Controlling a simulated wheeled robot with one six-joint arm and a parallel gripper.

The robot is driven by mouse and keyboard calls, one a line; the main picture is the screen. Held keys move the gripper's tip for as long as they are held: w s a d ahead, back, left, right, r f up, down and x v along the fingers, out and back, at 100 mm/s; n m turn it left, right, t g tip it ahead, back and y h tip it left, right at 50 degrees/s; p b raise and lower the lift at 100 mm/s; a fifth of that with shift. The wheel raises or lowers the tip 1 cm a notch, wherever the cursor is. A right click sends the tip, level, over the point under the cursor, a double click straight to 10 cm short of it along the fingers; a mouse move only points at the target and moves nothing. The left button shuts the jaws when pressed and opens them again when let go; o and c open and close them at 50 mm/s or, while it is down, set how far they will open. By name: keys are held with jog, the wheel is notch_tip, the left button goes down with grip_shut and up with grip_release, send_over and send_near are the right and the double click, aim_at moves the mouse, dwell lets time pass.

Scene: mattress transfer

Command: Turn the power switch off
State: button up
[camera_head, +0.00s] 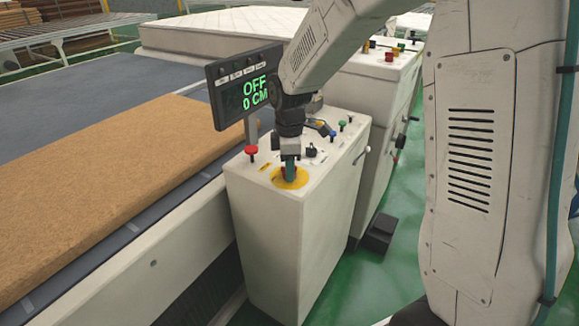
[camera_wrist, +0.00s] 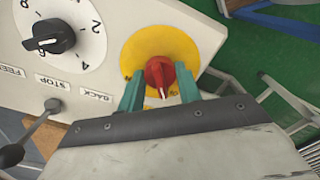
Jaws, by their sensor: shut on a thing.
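The power switch is a red knob (camera_wrist: 160,74) with a white pointer mark on a round yellow plate. In the wrist view my gripper (camera_wrist: 160,90) has its two teal fingers on either side of the knob, shut on it. In the head view the yellow plate (camera_head: 289,178) lies on top of the white control cabinet (camera_head: 285,225), and my gripper (camera_head: 289,170) points down onto it, mostly hiding the knob. The display (camera_head: 244,86) above the cabinet reads "OFF" and "0 CM" in green.
A red button (camera_head: 251,150) and several other buttons stand on the cabinet top. A black dial (camera_wrist: 53,36) and a lever (camera_wrist: 40,122) lie close to the switch. A brown mattress pad (camera_head: 110,185) is on the left. Another control box (camera_head: 380,95) stands behind.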

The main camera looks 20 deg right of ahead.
jog(key=shift+n, duration=0.9)
jog(key=o, duration=1)
notch_tip(320, 180, up, 8)
jog(key=shift+f, duration=0.1)
